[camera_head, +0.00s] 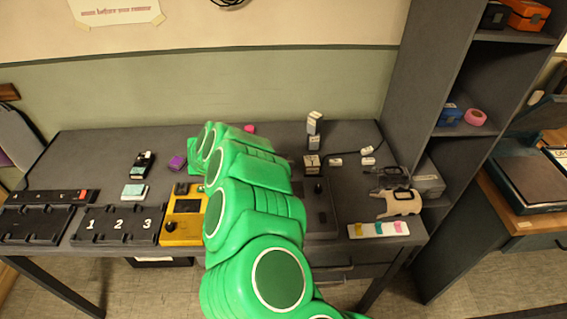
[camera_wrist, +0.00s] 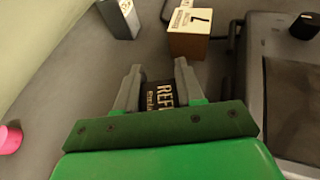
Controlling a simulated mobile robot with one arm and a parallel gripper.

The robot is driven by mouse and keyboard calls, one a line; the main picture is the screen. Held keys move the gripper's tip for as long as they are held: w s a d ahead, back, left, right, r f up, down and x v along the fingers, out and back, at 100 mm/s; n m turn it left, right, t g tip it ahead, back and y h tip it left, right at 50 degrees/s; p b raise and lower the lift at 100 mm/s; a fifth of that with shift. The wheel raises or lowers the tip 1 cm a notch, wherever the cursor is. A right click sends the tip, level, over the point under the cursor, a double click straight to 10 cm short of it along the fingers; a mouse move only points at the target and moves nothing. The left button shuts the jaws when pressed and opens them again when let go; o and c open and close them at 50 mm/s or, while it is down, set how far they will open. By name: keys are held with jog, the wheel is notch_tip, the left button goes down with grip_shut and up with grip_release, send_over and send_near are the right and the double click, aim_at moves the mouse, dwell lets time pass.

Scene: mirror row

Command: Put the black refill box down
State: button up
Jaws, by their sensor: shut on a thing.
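In the wrist view my gripper (camera_wrist: 158,74) is shut on the black refill box (camera_wrist: 160,96), with one grey finger on each side of it. Pale letters beginning "REF" show on the box's face; its lower part is hidden behind the gripper's body. The grey table top lies beyond and around it. I cannot tell whether the box touches the table. In the head view my green arm reaches over the middle of the dark table (camera_head: 90,160) and hides the gripper and the box.
A brown box with a white top marked 7 (camera_wrist: 190,38) stands just beyond the right finger. A grey-and-white box (camera_wrist: 120,16) is farther off, and a pink roll (camera_wrist: 9,138) lies at left. The head view shows a yellow device (camera_head: 178,222), numbered trays (camera_head: 118,238) and a shelf at right (camera_head: 425,110).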

jog(key=shift+f, duration=0.55)
jog(key=shift+f, duration=0.15)
jog(key=o, duration=1)
jog(key=shift+r, duration=0.2)
jog(key=v, duration=1.2)
jog(key=shift+s+f, duration=0.1)
